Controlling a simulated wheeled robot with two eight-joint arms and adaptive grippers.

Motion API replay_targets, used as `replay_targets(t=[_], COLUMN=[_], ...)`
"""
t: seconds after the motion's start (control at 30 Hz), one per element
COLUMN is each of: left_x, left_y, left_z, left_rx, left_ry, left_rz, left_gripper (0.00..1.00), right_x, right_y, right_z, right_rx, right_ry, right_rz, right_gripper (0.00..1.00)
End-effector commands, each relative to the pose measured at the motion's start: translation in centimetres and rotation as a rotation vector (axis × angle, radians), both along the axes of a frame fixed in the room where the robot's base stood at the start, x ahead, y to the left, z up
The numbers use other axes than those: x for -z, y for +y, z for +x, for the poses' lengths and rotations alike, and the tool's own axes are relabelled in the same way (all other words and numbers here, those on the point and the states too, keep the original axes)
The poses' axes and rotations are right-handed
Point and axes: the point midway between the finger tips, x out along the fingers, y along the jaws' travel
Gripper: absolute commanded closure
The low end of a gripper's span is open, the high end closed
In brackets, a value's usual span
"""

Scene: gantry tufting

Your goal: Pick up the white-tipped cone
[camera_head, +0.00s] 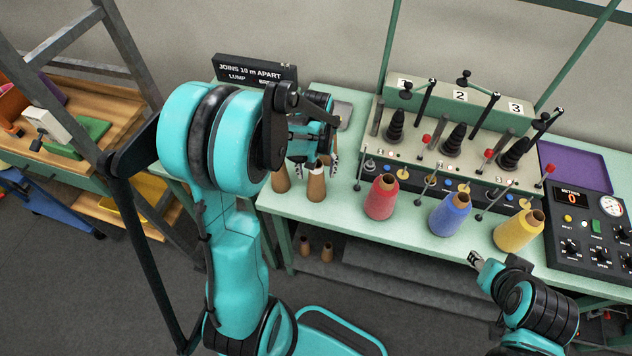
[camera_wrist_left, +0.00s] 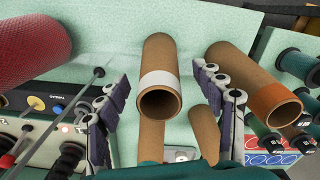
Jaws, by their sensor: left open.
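The white-tipped cone (camera_head: 316,187) is a brown cardboard cone standing on the green table. In the left wrist view the white-tipped cone (camera_wrist_left: 159,55) has a white band near its open end. My left gripper (camera_head: 316,168) is open above it, with one finger to each side of its tip. In the wrist view the left gripper's fingers (camera_wrist_left: 162,88) flank the cone with gaps on both sides. A second brown cone (camera_head: 281,181) stands just left; its orange tip shows in the wrist view (camera_wrist_left: 276,103). My right gripper (camera_head: 475,259) is by the table's front edge, too small to read.
Red (camera_head: 381,198), blue (camera_head: 450,214) and yellow (camera_head: 517,230) yarn cones stand in a row to the right. Behind them is a rack with black spindles (camera_head: 453,140). A black sign (camera_head: 254,72) stands at the back left. A control box (camera_head: 590,235) is far right.

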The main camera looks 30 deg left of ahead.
Motion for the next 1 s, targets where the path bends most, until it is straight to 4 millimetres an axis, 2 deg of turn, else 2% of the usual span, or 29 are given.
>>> replay_targets(t=[0.1, 0.3, 0.5, 0.83, 1.0], left_x=[0.8, 0.7, 0.7, 0.5, -1.9], left_y=[0.0, 0.0, 0.0, 0.0, 0.0], left_z=[0.0, 0.0, 0.0, 0.0, 0.0], left_rx=[0.0, 0.001, 0.001, 0.001, 0.001], left_ry=[0.0, 0.0, 0.0, 0.0, 0.0], left_rz=[0.0, 0.0, 0.0, 0.0, 0.0], left_gripper=[0.32, 0.32, 0.81, 0.81, 0.81], right_x=[0.2, 0.1, 0.1, 0.1, -0.6], right_y=[0.0, 0.0, 0.0, 0.0, 0.0], right_z=[0.0, 0.0, 0.0, 0.0, 0.0], right_rx=[0.0, 0.0, 0.0, 0.0, 0.0], right_ry=[0.0, 0.0, 0.0, 0.0, 0.0], right_rz=[0.0, 0.0, 0.0, 0.0, 0.0], right_gripper=[0.6, 0.6, 0.6, 0.6, 0.6])
